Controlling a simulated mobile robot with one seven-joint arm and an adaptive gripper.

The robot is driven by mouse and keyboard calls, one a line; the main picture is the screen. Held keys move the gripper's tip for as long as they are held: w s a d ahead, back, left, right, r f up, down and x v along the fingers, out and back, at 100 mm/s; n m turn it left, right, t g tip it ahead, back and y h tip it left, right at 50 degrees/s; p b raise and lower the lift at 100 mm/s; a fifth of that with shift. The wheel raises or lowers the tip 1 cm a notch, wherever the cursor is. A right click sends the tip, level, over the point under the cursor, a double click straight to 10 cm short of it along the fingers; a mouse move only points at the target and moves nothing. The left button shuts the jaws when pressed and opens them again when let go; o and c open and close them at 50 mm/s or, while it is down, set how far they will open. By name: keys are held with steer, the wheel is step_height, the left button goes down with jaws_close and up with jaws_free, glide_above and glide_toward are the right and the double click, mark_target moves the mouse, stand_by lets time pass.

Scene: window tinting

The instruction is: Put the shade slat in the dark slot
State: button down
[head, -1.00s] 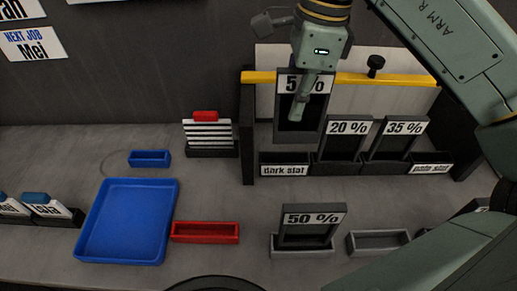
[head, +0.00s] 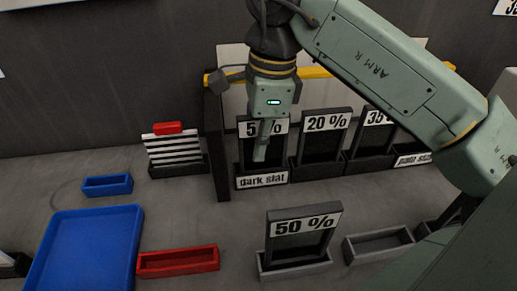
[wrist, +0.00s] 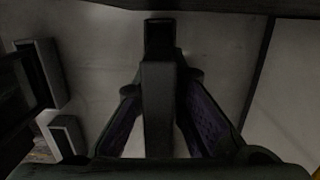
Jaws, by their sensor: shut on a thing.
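The shade slat (head: 279,152) is a dark upright panel with a white label, partly covered by my gripper so only "5" and "%" show. My gripper (head: 262,156) is shut on it from above. The slat stands at the leftmost slot of the rack, the dark slot (head: 262,181), which has a white name label on its front. The slat's lower edge is hidden behind that front, and I cannot tell whether it rests on the bottom. In the wrist view, my gripper's fingers (wrist: 158,112) flank a dark bar.
The 20 % slat (head: 321,146) and 35 % slat (head: 371,135) stand to the right in the rack. A 50 % slat (head: 301,238) stands in a grey holder in front. An empty grey tray (head: 378,245), red tray (head: 178,262) and blue tray (head: 85,255) lie nearby. A dark post (head: 216,150) borders the slot's left.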

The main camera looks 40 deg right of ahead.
steer(key=shift+r, duration=0.1)
steer(key=shift+f, duration=0.3)
steer(key=c, duration=1.7)
jaws_free()
steer(key=shift+r, duration=0.1)
steer(key=shift+o, duration=0.2)
steer(key=r+p, duration=0.2)
steer(key=r, duration=0.1)
steer(key=r+p, duration=0.2)
steer(key=r, duration=0.2)
steer(key=d+r+p, duration=0.1)
steer(key=r+p, duration=0.2)
steer(key=r, duration=0.1)
steer(key=shift+s, duration=0.25)
steer(key=shift+d+r, duration=0.15)
steer(key=shift+r, duration=0.5)
